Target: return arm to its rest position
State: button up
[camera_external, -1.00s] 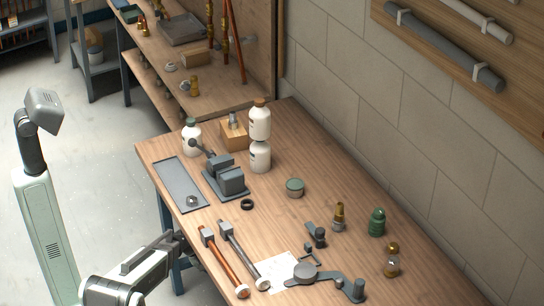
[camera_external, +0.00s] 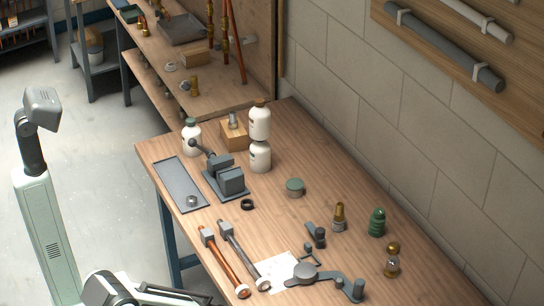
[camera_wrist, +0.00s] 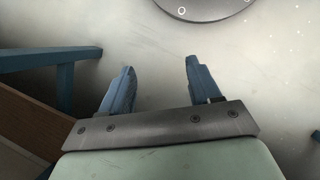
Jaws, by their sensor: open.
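My gripper (camera_wrist: 158,82) shows in the wrist view with its two blue-grey fingers apart and nothing between them. It hangs over bare pale floor, beside the workbench edge. In the external view my arm is low at the bottom left, off the front of the wooden workbench (camera_external: 290,226). The fingers cannot be made out there, since that part of the arm lies at the bottom edge of the picture.
The bench holds a vise (camera_external: 226,178), a grey tray (camera_external: 180,184), stacked white bottles (camera_external: 260,157), two long-handled tools (camera_external: 226,262), a paper sheet (camera_external: 280,270) and several fittings. A blue bench leg (camera_wrist: 66,83) stands left of my gripper. Floor (camera_external: 110,150) left of the bench is clear.

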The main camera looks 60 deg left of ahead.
jog(key=s+d+m+g+y, duration=0.3)
jog(key=s+d+m, duration=0.1)
jog(key=s, duration=0.7)
jog(key=shift+f+m, duration=0.2)
jog(key=shift+m, duration=0.4)
